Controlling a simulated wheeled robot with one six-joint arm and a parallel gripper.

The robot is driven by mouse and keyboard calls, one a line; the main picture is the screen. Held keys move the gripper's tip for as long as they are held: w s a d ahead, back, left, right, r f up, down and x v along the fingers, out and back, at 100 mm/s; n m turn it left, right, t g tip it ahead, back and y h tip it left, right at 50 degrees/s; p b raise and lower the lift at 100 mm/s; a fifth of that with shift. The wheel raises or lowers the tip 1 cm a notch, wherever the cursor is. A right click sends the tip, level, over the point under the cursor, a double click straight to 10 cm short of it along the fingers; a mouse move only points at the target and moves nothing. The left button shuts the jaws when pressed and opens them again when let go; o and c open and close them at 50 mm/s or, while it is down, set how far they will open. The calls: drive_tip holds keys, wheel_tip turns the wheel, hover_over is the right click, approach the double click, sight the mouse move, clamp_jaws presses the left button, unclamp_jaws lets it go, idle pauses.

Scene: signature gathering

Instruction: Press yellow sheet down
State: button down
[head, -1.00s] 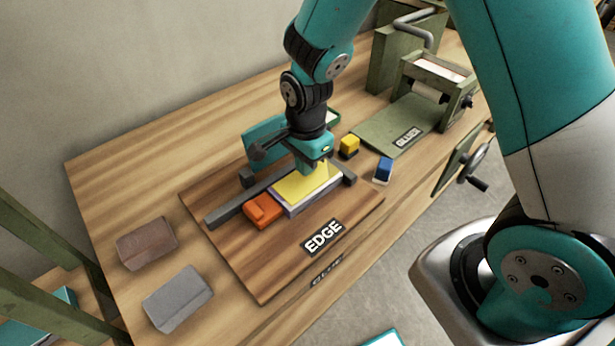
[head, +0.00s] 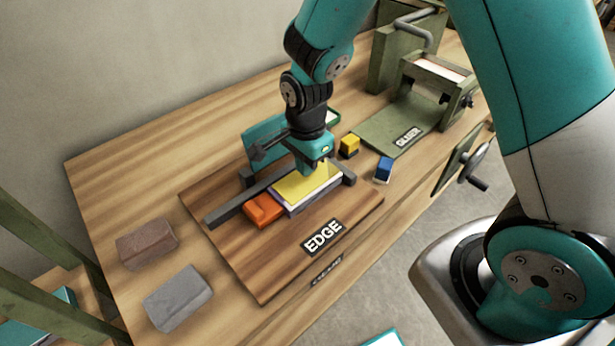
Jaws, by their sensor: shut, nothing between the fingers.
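The yellow sheet (head: 307,183) lies flat on top of a pale stack (head: 306,204) on the dark wooden EDGE board (head: 260,265). My gripper (head: 311,171) is shut and empty, pointing down at the far part of the yellow sheet. Its fingertips appear to be at the sheet's surface, but I cannot tell whether they touch it. My gripper hides part of the sheet's far edge.
An orange block (head: 264,211) sits against the stack's left side. A grey bar (head: 232,208) runs behind it. Yellow (head: 349,146) and blue (head: 384,169) blocks stand to the right. Brown (head: 146,244) and grey (head: 178,298) blocks lie at left. The board's front is clear.

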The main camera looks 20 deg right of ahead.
drive_tip(key=shift+f+b, duration=0.65)
drive_tip(key=shift+f, duration=0.3)
drive_tip(key=shift+r, duration=0.15)
idle(0.7)
wheel_tip(320, 180, up, 8)
drive_tip(key=p, duration=0.7)
idle(0.5)
wheel_tip(320, 180, up, 6)
drive_tip(key=n+y, duration=0.1)
drive_tip(key=n, duration=0.4)
hover_over(304, 189)
drive_tip(key=s+a+r+n+y+b, duration=0.2)
drive_tip(key=s+r+n+y, duration=0.1)
drive_tip(key=s+r+n, duration=0.8)
drive_tip(key=s+n, duration=0.5)
drive_tip(key=shift+a+r+n+b, duration=0.25)
drive_tip(key=shift+r+n+b, duration=0.05)
drive_tip(key=shift+r, duration=0.05)
